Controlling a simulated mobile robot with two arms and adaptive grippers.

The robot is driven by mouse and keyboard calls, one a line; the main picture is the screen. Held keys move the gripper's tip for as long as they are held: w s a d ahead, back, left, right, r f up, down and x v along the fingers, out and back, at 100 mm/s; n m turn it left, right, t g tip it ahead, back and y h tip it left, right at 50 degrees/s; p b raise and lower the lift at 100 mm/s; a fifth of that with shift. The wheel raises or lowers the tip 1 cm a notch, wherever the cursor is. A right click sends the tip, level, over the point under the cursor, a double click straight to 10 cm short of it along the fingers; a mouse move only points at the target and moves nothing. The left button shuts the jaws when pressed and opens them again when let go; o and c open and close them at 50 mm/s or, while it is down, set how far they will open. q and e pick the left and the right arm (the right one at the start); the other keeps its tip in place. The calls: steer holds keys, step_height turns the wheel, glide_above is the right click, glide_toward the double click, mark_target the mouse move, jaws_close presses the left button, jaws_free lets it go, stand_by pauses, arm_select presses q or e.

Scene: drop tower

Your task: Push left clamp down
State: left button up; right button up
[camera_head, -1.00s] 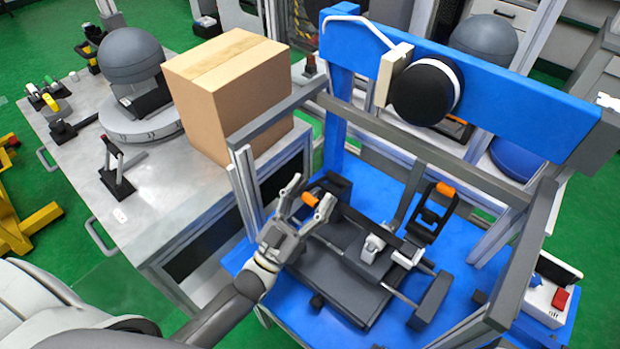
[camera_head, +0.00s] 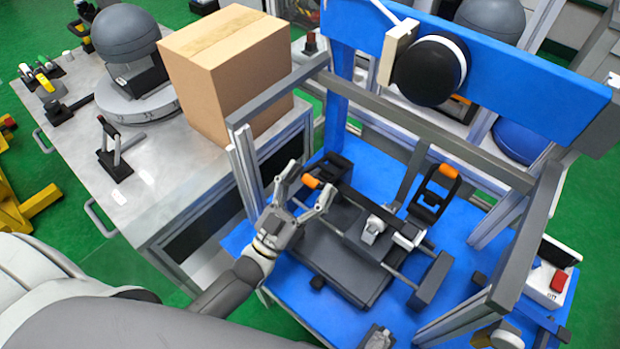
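The left clamp (camera_head: 338,164) is black with an orange handle tip (camera_head: 311,182) and stands raised on the blue platform of the drop tower. My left gripper (camera_head: 307,185) is open, its two fingers spread on either side of the orange tip. I cannot tell whether it touches the tip. A second black clamp with an orange tip (camera_head: 447,171), to the right, also stands raised. A dark grey plate (camera_head: 340,262) lies between the clamps and the front.
Grey frame bars (camera_head: 277,92) surround the platform, with a post (camera_head: 245,165) left of my gripper. A blue beam carries a black round weight (camera_head: 430,72) above. A cardboard box (camera_head: 225,70) sits on the left table. A switch box (camera_head: 551,277) is at right.

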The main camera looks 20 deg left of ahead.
arm_select(q)
steer(key=shift+d+r, duration=0.1)
steer(key=v, duration=1.2)
stand_by(0.4)
